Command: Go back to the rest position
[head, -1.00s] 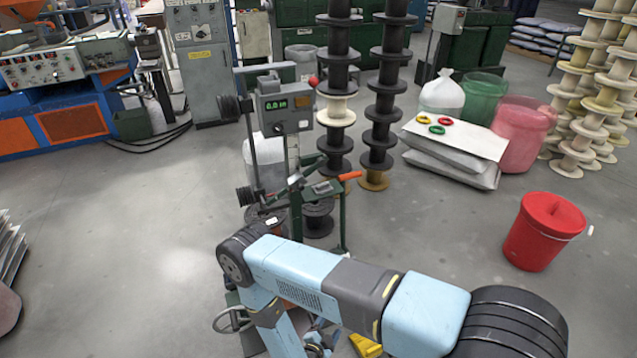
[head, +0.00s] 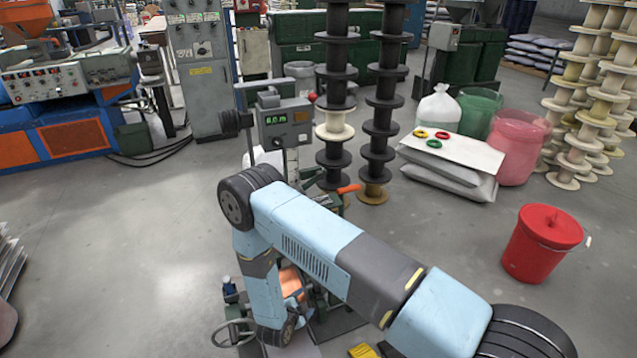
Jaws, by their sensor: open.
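My arm's blue and grey links cross the lower middle of the head view. They run from the black joint at the bottom right up to a bent elbow, then down to a wrist near the bottom edge. I cannot make out my gripper or its fingers. Behind the elbow stands a green-grey stand with a digital readout (head: 285,122) and an orange-tipped handle (head: 348,189). My arm hides much of its lower part.
A red lidded bucket (head: 541,243) stands on the right. Tall stacks of black spools (head: 335,75) rise behind the stand. Sacks with a white board (head: 460,147) and coloured rings lie right of them. Left of my arm, the grey floor (head: 130,240) is clear.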

